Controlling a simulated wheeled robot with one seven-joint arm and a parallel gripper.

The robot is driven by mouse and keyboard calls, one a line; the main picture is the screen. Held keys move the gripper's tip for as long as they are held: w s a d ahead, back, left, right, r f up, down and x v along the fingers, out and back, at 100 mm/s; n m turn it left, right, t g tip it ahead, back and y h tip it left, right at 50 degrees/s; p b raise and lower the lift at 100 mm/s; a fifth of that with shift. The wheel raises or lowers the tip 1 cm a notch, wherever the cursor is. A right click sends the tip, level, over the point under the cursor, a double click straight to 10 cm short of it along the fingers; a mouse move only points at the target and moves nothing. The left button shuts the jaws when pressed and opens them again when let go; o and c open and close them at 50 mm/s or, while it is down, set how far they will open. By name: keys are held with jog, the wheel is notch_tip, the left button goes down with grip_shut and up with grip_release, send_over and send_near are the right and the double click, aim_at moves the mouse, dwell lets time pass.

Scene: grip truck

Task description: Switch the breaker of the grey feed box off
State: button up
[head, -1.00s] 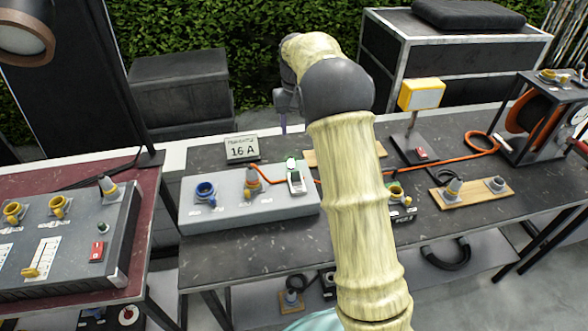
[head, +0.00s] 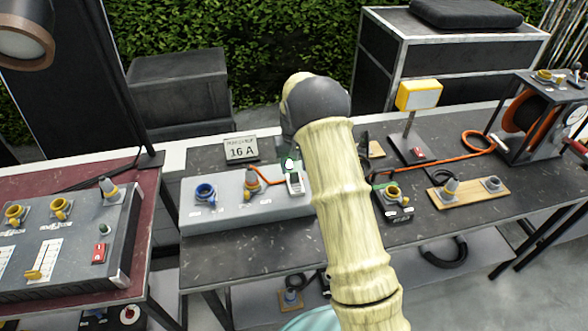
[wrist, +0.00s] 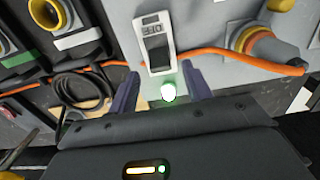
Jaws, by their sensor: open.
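The grey feed box (head: 240,208) lies on the dark table in the head view, with a blue socket (head: 206,191) and a grey-yellow plug (head: 252,180) on top. Its white breaker (head: 295,184) is at the box's right end; it also shows in the wrist view (wrist: 155,42), with a dark rocker or window. Its lever position is unclear. A lit green-white lamp (head: 289,163) sits behind the breaker. In the wrist view my gripper (wrist: 160,84) is open, with its fingers either side of the lamp (wrist: 168,92) and the breaker just ahead. My arm hides part of the box's right side.
A sign reading 16 A (head: 241,149) stands behind the box. An orange cable (wrist: 240,63) runs from the plug past the breaker. A small dark box with a yellow socket (head: 392,191) and a yellow work lamp (head: 419,96) stand to the right.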

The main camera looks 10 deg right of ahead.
aim_at(294, 172)
jog(key=shift+f, duration=1.5)
jog(key=c, duration=1)
